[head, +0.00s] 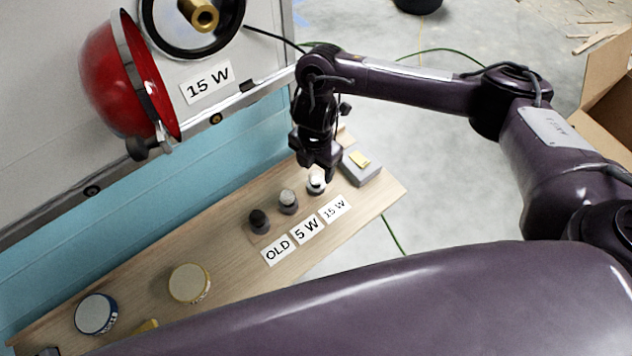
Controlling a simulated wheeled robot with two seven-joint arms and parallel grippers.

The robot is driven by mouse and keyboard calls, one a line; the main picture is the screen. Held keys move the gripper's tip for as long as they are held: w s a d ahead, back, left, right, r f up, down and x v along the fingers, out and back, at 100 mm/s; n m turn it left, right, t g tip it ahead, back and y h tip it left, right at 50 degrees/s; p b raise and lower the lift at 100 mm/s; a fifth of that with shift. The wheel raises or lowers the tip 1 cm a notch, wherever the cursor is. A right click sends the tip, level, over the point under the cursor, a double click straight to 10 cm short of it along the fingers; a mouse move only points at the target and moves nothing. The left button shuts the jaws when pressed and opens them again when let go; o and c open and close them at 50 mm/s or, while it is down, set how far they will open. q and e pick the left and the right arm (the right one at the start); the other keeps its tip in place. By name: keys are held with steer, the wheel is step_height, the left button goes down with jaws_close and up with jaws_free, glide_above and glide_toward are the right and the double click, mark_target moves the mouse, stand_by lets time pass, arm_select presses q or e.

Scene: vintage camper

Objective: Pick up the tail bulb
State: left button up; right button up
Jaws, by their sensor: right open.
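Three small bulbs stand in grey holders on a wooden shelf: a dark one (258,216) by the OLD label, a pale one (288,196) by the 5 W label, and a white one (316,181) by the 15 W label. No bulb is marked as tail. On the camper wall, a brass socket (203,14) sits in a black-rimmed lamp above another 15 W label. My right gripper (322,172) is open and points down at the white bulb, its fingers partly covering it. I cannot tell whether they touch it. My left gripper is not in view.
A red lamp cover (117,82) hangs open left of the socket. The shelf (228,235) also carries a blue-rimmed tin (96,314), a yellowish tin (189,284) and a grey block with a yellow pad (361,168). A cardboard box (603,100) stands right.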

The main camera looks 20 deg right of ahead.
mark_target(316, 174)
steer(key=shift+s+f, duration=0.1)
steer(key=shift+f, duration=1.45)
steer(key=shift+c, duration=0.5)
steer(key=c, duration=1)
steer(key=shift+o, duration=0.2)
